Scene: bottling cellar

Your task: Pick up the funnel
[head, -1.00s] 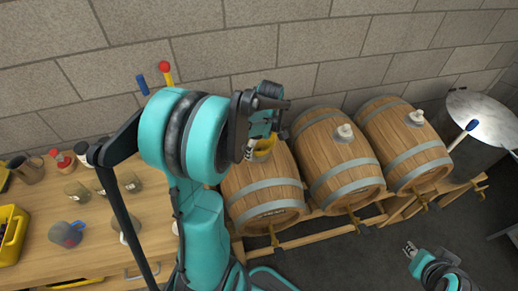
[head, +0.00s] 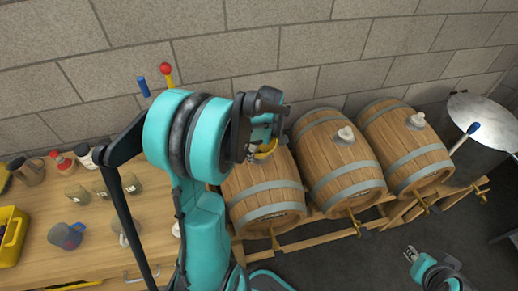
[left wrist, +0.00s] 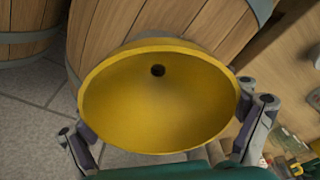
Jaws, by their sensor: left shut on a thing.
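The yellow funnel (head: 268,149) is at the top of the left barrel (head: 262,190), partly hidden by my left gripper (head: 256,152). In the left wrist view the funnel (left wrist: 160,100) fills the middle, its wide mouth facing the camera and a dark hole near its upper part. The left gripper's fingers (left wrist: 165,128) are on both sides of its rim, shut on it. I cannot tell whether the funnel touches the barrel. My right gripper (head: 411,253) is empty at the lower right, far from the funnel; its jaws are too small to read.
Two more barrels with pale bungs, the middle one (head: 343,170) and the right one (head: 407,145), lie on a wooden rack (head: 330,232). A round metal lid (head: 487,118) is at right.

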